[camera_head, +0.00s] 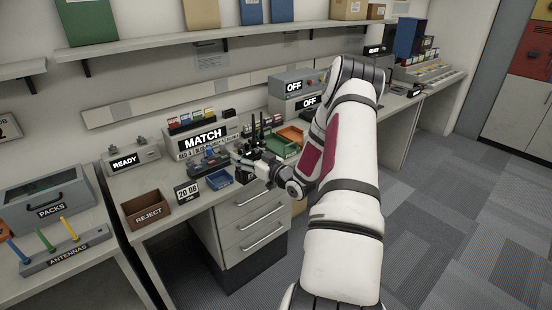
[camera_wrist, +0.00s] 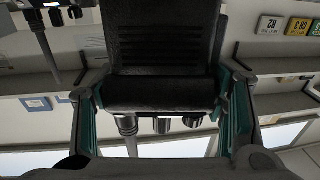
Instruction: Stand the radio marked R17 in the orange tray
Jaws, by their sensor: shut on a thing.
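My gripper (camera_head: 243,157) is over the bench, near the front edge, small and partly lost against dark items in the head view. In the wrist view my gripper (camera_wrist: 162,112) has its teal-padded fingers on both sides of a black radio (camera_wrist: 160,55), shut on it. The radio's ribbed face fills the middle, with several knobs (camera_wrist: 161,125) along one end. No marking is legible on it, so I cannot tell whether it is R17. The orange tray (camera_head: 291,132) lies on the bench, right of and behind my gripper, partly hidden by a green bin.
A green bin (camera_head: 279,148) and upright black radios (camera_head: 257,124) stand close by my gripper. A blue tray (camera_head: 220,180), a small "20 DB" sign (camera_head: 187,192) and a brown REJECT box (camera_head: 148,210) are to the left. The MATCH unit (camera_head: 205,140) is behind. Drawers sit below.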

